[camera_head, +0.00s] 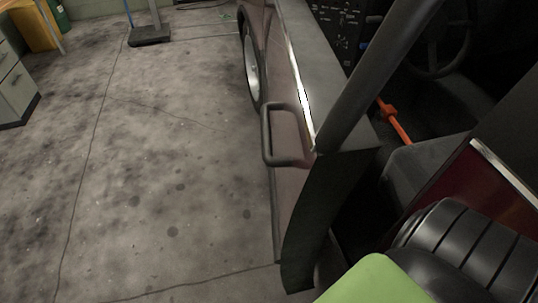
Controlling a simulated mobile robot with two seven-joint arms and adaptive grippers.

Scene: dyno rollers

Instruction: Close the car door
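The car door (293,190) stands open in the middle of the view, with its thick dark end edge towards me. A dark loop-shaped handle (268,135) sticks out from its outer, left side. A dark window-frame post (375,75) rises from the door's edge towards the upper right. To the right, a gap shows the dark car interior. The dark red car body (482,190) with a bright trim strip is at the right edge, apart from the door. Neither gripper can be seen.
A front wheel (251,65) shows beyond the door. Inside are a steering wheel (437,40), a dark seat (425,160) and an orange-red lever (394,120). The stained concrete floor (150,180) to the left is clear. A grey drawer cabinet (15,85) stands at the far left.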

